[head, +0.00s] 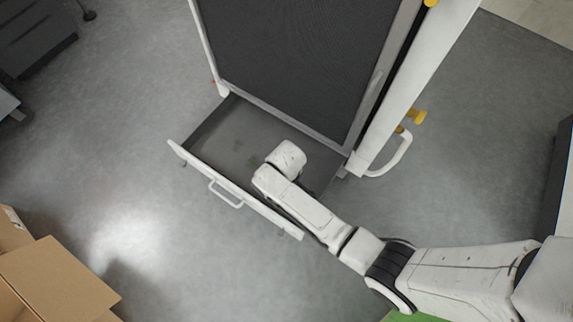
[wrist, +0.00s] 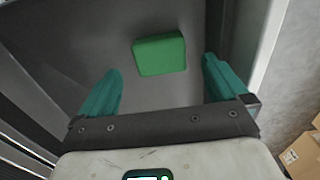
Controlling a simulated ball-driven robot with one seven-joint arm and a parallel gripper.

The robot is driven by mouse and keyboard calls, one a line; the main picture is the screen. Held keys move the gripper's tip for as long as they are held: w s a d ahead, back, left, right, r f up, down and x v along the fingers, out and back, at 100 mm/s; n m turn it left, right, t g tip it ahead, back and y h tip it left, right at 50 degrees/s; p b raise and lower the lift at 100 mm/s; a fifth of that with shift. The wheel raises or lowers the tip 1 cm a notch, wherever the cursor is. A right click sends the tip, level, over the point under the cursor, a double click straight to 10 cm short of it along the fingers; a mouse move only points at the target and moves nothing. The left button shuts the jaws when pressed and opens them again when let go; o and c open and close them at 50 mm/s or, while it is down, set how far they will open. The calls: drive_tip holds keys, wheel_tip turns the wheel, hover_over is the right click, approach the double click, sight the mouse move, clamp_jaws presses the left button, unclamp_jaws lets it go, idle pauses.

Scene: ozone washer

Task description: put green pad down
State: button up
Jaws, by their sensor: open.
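The green pad (wrist: 160,54) is a small block with rounded corners in the wrist view. It appears to rest on the grey floor of the open drawer (head: 218,138). My gripper (wrist: 162,66) is open, with one teal finger on each side of the pad and visible gaps between. The pad looks a little beyond the fingertips, and I see no contact. In the head view my arm reaches over the drawer, and its end hides the fingers and the pad.
The drawer's white front has a handle (head: 225,194). A large cabinet with a dark mesh panel (head: 295,55) stands behind it. Cardboard boxes (head: 58,283) are at the lower left. A green surface (head: 408,317) shows at the bottom edge. Grey floor left of the drawer is clear.

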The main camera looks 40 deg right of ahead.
wheel_tip(320, 180, up, 7)
drive_tip(key=p, duration=0.2)
drive_tip(key=shift+f, duration=0.15)
drive_tip(key=s+d+r+m, duration=0.2)
drive_tip(key=s+d+r, duration=0.2)
drive_tip(key=s+r, duration=0.3)
drive_tip(key=s+d+r+m+t, duration=0.1)
drive_tip(key=s+d+r+m, duration=0.1)
drive_tip(key=s+r, duration=0.6)
drive_tip(key=shift+s+d, duration=0.75)
drive_tip(key=shift+d, duration=0.15)
